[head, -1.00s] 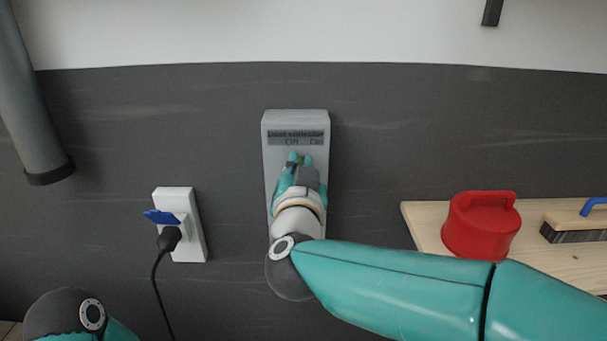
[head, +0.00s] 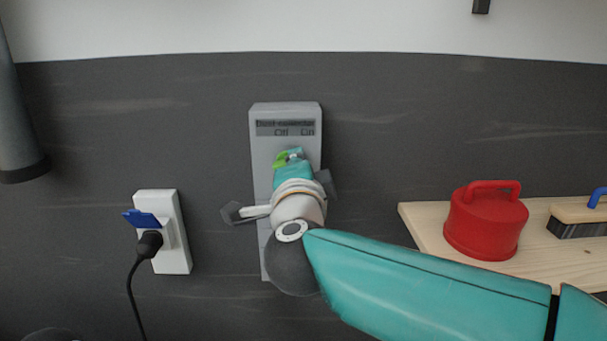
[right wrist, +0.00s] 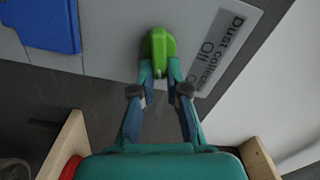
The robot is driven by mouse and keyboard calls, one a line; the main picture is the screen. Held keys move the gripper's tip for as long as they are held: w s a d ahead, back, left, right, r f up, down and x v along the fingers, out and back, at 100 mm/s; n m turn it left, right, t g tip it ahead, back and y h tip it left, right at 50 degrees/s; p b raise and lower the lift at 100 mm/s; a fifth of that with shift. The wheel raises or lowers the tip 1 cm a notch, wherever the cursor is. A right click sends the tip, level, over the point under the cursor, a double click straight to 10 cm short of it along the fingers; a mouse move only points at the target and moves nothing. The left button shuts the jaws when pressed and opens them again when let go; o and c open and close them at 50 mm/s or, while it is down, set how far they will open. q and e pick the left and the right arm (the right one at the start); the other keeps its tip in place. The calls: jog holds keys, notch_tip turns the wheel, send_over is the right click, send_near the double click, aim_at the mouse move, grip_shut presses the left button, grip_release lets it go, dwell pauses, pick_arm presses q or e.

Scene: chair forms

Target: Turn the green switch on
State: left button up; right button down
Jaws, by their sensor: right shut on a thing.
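The green switch (right wrist: 157,46) sits on a grey wall box (head: 284,108) labelled "Dust collector" with "Off" and "On". In the right wrist view my right gripper (right wrist: 160,76) has its two fingertips closed around the near end of the elongated green knob. In the head view a bit of the green switch (head: 281,160) shows at the left of the teal fingers of the right gripper (head: 291,158), just below the label. The wrist hides the lower box. My left gripper is out of view.
A white socket (head: 178,245) with a blue flap (head: 143,218) and black plug (head: 149,243) is left of the box. A wooden shelf (head: 430,227) at right bears a red canister (head: 486,225) and a brush (head: 577,222). A grey pipe (head: 15,110) hangs at far left.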

jog(key=shift+f+m+b, duration=0.25)
jog(key=shift+m+b, duration=0.25)
jog(key=shift+m, duration=0.3)
jog(key=shift+f+m+b, duration=0.25)
jog(key=shift+m+b, duration=0.25)
jog(key=shift+m, duration=0.3)
jog(key=c, duration=1.2)
grip_release()
jog(key=shift+w, duration=0.1)
jog(key=shift+r, duration=0.1)
jog(key=s, duration=1.2)
jog(key=shift+w+d, duration=0.1)
